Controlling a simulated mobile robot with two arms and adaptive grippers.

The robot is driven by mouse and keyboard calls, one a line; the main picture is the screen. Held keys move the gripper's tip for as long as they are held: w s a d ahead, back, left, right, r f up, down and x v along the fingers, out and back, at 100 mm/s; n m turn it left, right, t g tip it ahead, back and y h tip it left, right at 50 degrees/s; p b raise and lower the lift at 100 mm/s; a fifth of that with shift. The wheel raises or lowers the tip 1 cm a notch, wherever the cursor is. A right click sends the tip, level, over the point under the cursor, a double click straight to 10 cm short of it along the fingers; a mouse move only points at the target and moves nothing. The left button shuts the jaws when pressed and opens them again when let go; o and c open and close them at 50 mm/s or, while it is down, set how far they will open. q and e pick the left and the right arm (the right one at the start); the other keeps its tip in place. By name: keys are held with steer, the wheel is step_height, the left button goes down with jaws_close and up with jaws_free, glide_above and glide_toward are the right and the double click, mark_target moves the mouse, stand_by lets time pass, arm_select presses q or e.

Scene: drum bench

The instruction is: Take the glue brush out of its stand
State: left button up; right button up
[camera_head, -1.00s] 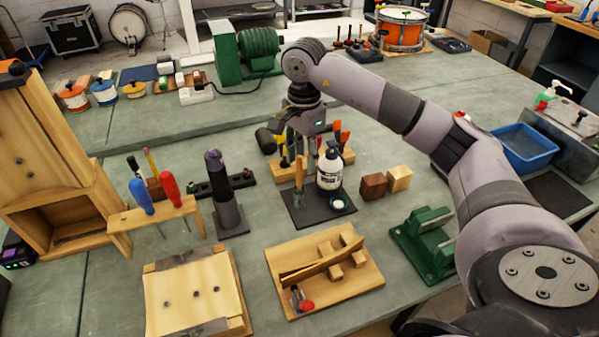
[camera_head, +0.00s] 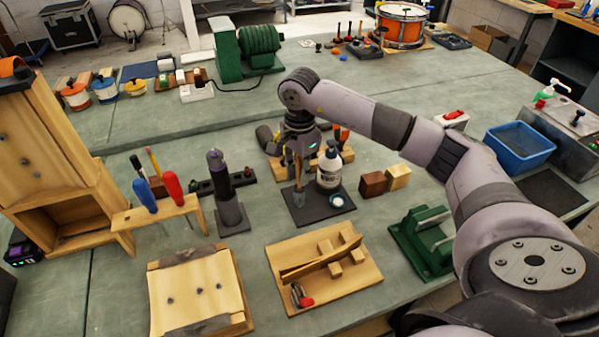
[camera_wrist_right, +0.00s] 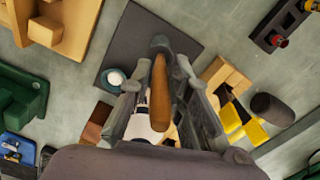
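The glue brush shows as an upright wooden handle (camera_head: 298,170) in a small grey stand (camera_head: 299,197) on a dark mat (camera_head: 325,208). In the right wrist view its brown handle (camera_wrist_right: 161,95) points toward the camera, with the grey stand (camera_wrist_right: 161,43) beyond it. My right gripper (camera_head: 298,160) is at the upper handle. In the wrist view its two fingers (camera_wrist_right: 165,75) are apart, one on each side of the handle, with gaps visible; I see no clear grip. The bristles are hidden in the stand. My left gripper is not in view.
A white glue bottle (camera_head: 328,170) stands close to the right of the brush, with a small white dish (camera_head: 337,201) in front. Wooden blocks (camera_head: 373,184) lie farther right. A tool rack (camera_head: 316,163) is behind. A wooden jig (camera_head: 325,268) lies in front.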

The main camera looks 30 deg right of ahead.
jaws_close()
steer(key=shift+r, duration=0.15)
steer(key=shift+r, duration=0.2)
step_height(320, 180, up, 10)
steer(key=shift+w+r+b, duration=0.1)
steer(key=shift+b, duration=0.8)
step_height(320, 180, up, 9)
steer(key=p, duration=0.2)
